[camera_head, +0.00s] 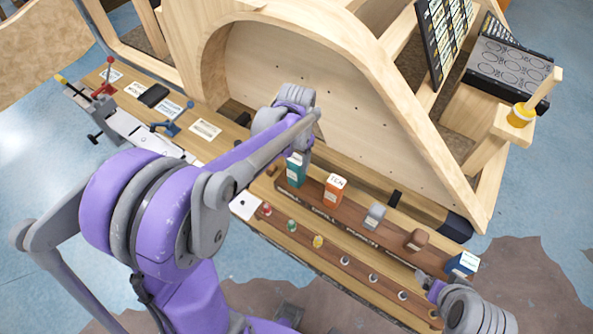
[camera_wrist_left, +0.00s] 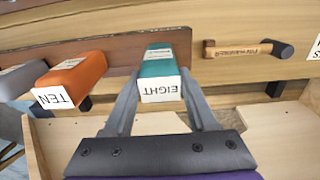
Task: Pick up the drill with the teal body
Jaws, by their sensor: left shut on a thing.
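The teal-bodied drill (camera_head: 295,170) stands in the long wooden rack, at the left end of a row. In the left wrist view the drill (camera_wrist_left: 159,66) shows a white label reading EIGHT. My left gripper (camera_wrist_left: 160,92) has one finger on each side of it and is shut on it. In the head view my own arm and wrist hide most of the left gripper (camera_head: 303,150). The drill's lower part is hidden. My right gripper (camera_head: 433,289) is at the lower right, near the rack's right end; its fingers are too small to judge.
An orange block labelled TEN (camera_head: 334,188) stands close beside the drill. Grey (camera_head: 375,216), brown (camera_head: 417,240) and blue (camera_head: 462,265) blocks follow along the rack. A curved wooden frame (camera_head: 300,85) rises behind.

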